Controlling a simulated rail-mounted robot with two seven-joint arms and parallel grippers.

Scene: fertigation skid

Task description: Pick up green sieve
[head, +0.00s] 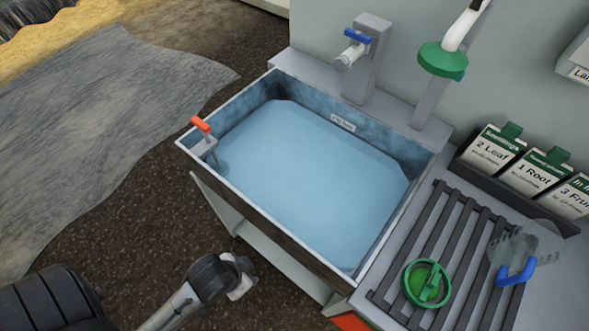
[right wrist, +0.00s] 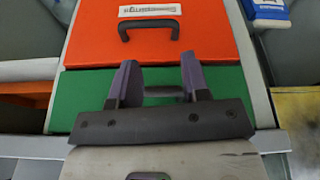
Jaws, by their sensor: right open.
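The green sieve (head: 411,284), a round green ring with a raised grip across it, sits on the slatted rack (head: 443,235) right of the sink in the head view. My left gripper (head: 243,281) is in front of the sink, well left of the sieve and apart from it; its jaw opening is not clear. My right gripper (right wrist: 157,72) shows in the right wrist view, open and empty, with two dark purple fingers in front of drawer fronts. The sieve is not visible in that view.
The water-filled sink (head: 310,185) has an orange-handled valve (head: 201,124) on its left rim. A clear scoop with a blue handle (head: 516,273) lies right of the sieve. Card boxes (head: 493,149) stand behind. An orange drawer (right wrist: 215,35) and a green drawer (right wrist: 80,95) face my right gripper.

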